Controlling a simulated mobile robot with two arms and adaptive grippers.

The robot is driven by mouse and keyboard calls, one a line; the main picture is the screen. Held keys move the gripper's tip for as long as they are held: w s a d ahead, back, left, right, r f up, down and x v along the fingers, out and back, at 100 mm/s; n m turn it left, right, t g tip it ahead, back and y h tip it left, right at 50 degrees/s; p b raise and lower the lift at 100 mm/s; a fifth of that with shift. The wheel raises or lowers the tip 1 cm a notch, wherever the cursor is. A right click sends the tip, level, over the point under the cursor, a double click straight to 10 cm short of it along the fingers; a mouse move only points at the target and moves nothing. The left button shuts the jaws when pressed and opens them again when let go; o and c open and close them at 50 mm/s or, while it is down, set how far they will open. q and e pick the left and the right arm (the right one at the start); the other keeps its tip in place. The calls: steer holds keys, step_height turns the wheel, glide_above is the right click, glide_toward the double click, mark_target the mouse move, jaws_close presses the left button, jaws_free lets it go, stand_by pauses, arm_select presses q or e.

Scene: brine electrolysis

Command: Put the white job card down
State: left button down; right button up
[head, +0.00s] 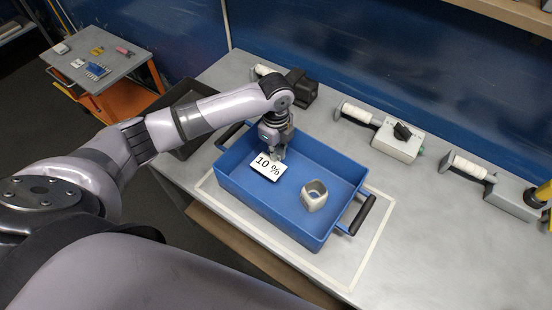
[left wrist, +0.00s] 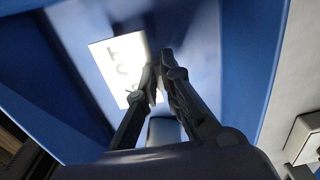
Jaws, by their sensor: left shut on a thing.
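The white job card (head: 266,167) is marked "10 %" and is inside the blue tray (head: 304,233), toward its left end. My left gripper (head: 272,153) reaches down into the tray from above and is shut on the card's edge. In the left wrist view the fingertips (left wrist: 159,75) close at the edge of the card (left wrist: 112,66), whose print is washed out by glare. I cannot tell whether the card touches the tray floor. My right gripper is not in view.
A pale hollow block (head: 314,196) stands in the tray to the right of the card. The tray has black end handles (head: 362,214) and sits within a pale outline on the grey bench. Grey devices with white rolls (head: 397,141) line the back. An orange cart (head: 126,98) stands far left.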

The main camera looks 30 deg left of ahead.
arm_select(q)
steer(key=shift+f, duration=0.4)
step_height(320, 180, down, 3)
steer(key=shift+f, duration=0.4)
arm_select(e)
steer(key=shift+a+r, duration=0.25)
arm_select(q)
steer(key=shift+f, duration=0.15)
steer(key=c, duration=1.8)
jaws_free()
steer(key=shift+o, duration=0.2)
step_height(320, 180, up, 12)
steer(key=shift+r+b, duration=0.2)
steer(key=shift+b, duration=0.2)
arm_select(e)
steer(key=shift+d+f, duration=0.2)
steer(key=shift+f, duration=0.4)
